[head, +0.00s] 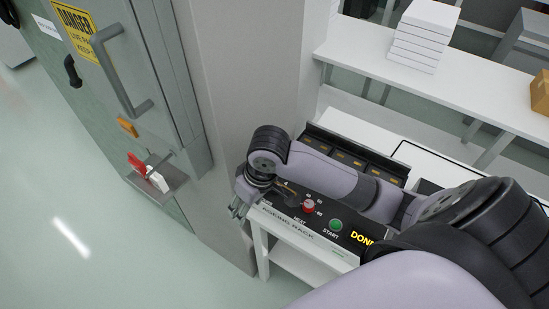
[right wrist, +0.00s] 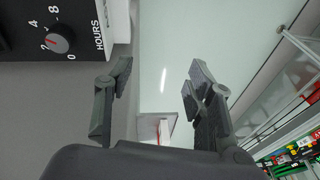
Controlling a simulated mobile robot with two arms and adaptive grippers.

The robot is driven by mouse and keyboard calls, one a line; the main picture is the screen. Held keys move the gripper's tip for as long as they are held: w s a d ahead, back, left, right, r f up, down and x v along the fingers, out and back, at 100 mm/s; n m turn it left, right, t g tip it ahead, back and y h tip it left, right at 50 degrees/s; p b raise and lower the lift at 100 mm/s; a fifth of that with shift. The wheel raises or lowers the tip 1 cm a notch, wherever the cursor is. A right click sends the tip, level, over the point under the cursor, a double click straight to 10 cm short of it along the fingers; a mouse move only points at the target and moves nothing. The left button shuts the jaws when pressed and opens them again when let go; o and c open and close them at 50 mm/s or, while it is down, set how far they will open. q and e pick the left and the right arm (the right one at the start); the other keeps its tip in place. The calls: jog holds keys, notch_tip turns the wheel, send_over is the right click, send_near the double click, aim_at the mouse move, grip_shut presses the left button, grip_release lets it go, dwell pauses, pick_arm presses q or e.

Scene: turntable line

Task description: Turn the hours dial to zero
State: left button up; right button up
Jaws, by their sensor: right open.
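The hours dial (right wrist: 60,40) is a dark round knob with a red pointer mark, on a black panel at the upper left of the right wrist view. Its mark appears to point near the 2, away from the 0. My right gripper (right wrist: 158,74) is open and empty, its fingers to the right of the dial and apart from it. There my wrist hides the hours dial. My left gripper is not in view.
A grey pillar (head: 225,100) stands close to my gripper. A cabinet with a red switch handle (head: 137,163) is at left.

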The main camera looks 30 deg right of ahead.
jog(key=w+d+r+m+g+h, duration=0.2)
jog(key=w+d+r+m, duration=0.3)
jog(key=d+r, duration=0.6)
jog(key=shift+n, duration=0.4)
jog(key=f, duration=0.6)
jog(key=f+p, duration=0.1)
jog(key=f, duration=0.5)
jog(key=f+p, duration=0.1)
jog(key=f, duration=0.5)
jog(key=shift+w+d, duration=0.25)
jog(key=shift+w, duration=0.05)
jog(key=shift+r, duration=0.1)
jog(key=c, duration=1.2)
